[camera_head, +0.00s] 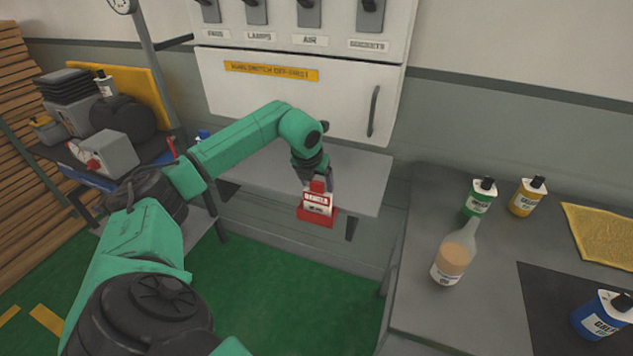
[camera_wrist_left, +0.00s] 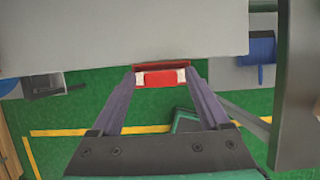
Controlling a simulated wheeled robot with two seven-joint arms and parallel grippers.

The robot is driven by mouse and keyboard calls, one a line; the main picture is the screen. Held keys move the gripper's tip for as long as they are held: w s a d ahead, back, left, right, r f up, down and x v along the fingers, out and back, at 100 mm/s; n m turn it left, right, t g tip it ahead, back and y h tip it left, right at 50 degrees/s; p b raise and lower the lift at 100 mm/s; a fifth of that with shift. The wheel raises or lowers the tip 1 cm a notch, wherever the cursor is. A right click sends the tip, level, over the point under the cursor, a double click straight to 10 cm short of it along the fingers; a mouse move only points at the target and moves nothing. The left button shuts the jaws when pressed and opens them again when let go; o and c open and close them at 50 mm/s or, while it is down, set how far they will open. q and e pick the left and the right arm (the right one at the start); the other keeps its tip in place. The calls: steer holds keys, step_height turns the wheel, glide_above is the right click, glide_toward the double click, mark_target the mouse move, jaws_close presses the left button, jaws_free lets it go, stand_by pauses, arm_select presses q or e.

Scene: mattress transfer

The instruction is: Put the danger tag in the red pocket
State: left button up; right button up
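The danger tag (camera_head: 317,199) is red and white with a DANGER label, and hangs upright at the front edge of the grey shelf. My left gripper (camera_head: 318,181) is above it and shut on its top. The left wrist view shows the tag's red and white top (camera_wrist_left: 160,78) between the two fingertips. The red pocket (camera_head: 330,219) shows as a wider red piece around the tag's lower end; a dark red strip (camera_wrist_left: 160,66) shows just beyond the tag in the left wrist view. I cannot tell how far the tag is inside. My right gripper is out of view.
The grey shelf (camera_head: 367,180) runs under a white cabinet (camera_head: 285,95) with a handle and switches. A grey bench (camera_head: 420,250) at right holds several bottles and a yellow cloth (camera_head: 605,235). A cluttered cart stands at left. Green floor is free below.

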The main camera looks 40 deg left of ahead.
arm_select(q)
steer(key=shift+r, duration=0.35)
steer(key=shift+s+r, duration=0.1)
steer(key=shift+r, duration=0.2)
steer(key=b+v, duration=0.1)
steer(key=v, duration=1)
steer(key=shift+b, duration=0.35)
steer(key=shift+s+d, duration=0.1)
steer(key=shift+s, duration=0.05)
